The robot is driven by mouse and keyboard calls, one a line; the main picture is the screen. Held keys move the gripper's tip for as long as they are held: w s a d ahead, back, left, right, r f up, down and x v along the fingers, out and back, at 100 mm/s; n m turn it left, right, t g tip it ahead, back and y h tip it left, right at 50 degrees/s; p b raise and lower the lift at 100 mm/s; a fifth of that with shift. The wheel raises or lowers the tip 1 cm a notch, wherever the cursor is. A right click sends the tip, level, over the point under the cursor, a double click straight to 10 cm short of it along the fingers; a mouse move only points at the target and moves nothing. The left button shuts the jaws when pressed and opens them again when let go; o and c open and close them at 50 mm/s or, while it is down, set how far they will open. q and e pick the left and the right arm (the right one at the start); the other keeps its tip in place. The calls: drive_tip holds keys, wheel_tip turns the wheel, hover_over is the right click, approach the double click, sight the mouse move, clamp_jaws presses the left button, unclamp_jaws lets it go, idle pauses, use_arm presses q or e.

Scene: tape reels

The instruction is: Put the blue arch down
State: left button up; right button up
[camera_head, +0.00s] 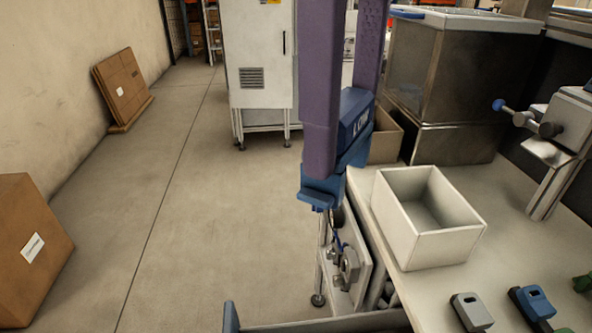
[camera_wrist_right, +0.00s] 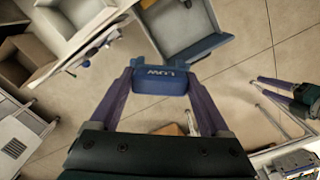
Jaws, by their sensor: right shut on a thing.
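The blue arch (camera_head: 352,132) has "LOW" lettered on its side. My right gripper (camera_head: 340,140) is shut on it, a purple finger at each end. It hangs in the air, over the floor just left of the white table's edge in the head view. In the right wrist view the arch (camera_wrist_right: 160,80) lies between the fingertips, its lettering upside down.
An open white bin (camera_head: 408,238) stands on the table (camera_head: 395,265). A grey block (camera_head: 470,312), a blue block (camera_head: 532,302) and a green piece lie at the table's front right. A grey tray wall (camera_head: 335,326) shows at the bottom. Cartons (camera_head: 30,250) stand on the floor at left.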

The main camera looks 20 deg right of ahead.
drive_tip(key=a+f+n+b, duration=0.1)
drive_tip(key=f+b, duration=0.5)
drive_tip(key=f, duration=0.6)
drive_tip(key=s+a+f+n+b, duration=0.1)
drive_tip(key=f+n+b, duration=0.3)
drive_tip(key=f, duration=0.9)
drive_tip(key=a+f+n+b, duration=0.2)
drive_tip(key=f+b, duration=0.6)
drive_tip(key=f, duration=0.4)
drive_tip(key=shift+s+f, duration=0.15)
drive_tip(key=shift+f, duration=0.15)
drive_tip(key=o, duration=1.2)
drive_tip(key=shift+o, duration=0.2)
